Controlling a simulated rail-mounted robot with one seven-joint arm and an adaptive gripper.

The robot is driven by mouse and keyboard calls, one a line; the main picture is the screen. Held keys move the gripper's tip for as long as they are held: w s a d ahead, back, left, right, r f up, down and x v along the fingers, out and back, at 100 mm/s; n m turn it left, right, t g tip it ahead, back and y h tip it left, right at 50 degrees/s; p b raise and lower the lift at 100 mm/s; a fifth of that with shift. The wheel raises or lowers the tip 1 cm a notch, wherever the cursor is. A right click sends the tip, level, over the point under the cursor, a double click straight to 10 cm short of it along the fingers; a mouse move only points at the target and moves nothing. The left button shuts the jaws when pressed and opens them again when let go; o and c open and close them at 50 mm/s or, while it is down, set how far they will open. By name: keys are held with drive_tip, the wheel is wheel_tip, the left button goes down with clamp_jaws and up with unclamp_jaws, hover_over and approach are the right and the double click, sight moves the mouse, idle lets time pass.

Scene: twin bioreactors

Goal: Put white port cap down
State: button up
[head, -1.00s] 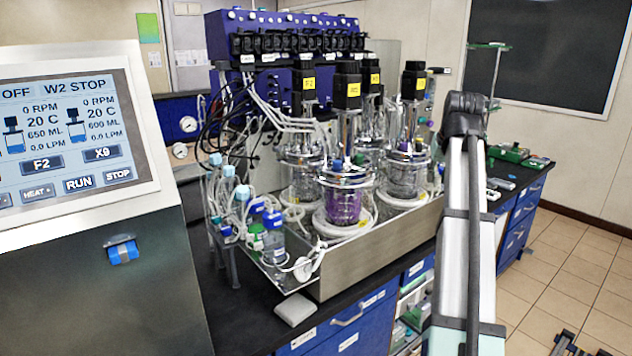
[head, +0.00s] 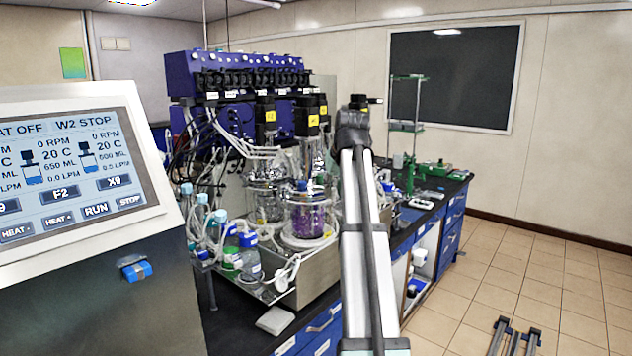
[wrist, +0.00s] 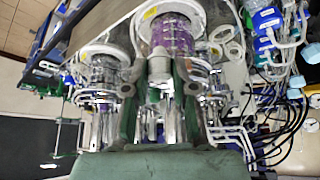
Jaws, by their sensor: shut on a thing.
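In the wrist view, my gripper (wrist: 156,80) has its two green fingers on either side of a small pale, whitish-grey cylinder, which looks like the white port cap (wrist: 160,68). The cap shows between the fingertips, in front of the vessel with purple liquid (wrist: 175,36). Whether it touches the vessel I cannot tell. In the head view the same purple vessel (head: 306,218) stands in the metal tray, left of my arm. My gripper and the cap cannot be made out there.
Glass vessels with black motors (head: 307,113) crowd the metal tray (head: 318,272). Bottles and tubing (head: 250,262) stand at its left front. A control screen (head: 75,170) is at the near left. A green stand (head: 413,130) is farther along the bench. The floor at right is mostly clear.

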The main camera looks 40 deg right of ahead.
drive_tip(key=p, duration=0.2)
approach(317, 186)
drive_tip(key=f, duration=0.3)
drive_tip(key=shift+s+a+f, duration=0.1)
drive_tip(key=shift+s+f, duration=0.2)
drive_tip(key=w, duration=0.1)
drive_tip(key=w+d, duration=0.1)
drive_tip(key=w, duration=0.1)
drive_tip(key=shift+w+d+p, duration=0.25)
drive_tip(key=shift+w+p, duration=0.1)
drive_tip(key=shift+w, duration=0.05)
drive_tip(key=shift+s+a+f+p, duration=0.15)
drive_tip(key=shift+s+f+p, duration=0.15)
drive_tip(key=shift+f, duration=0.3)
drive_tip(key=shift+w+f, duration=0.1)
drive_tip(key=shift+f, duration=0.15)
drive_tip(key=shift+f, duration=0.25)
drive_tip(key=shift+f, duration=0.1)
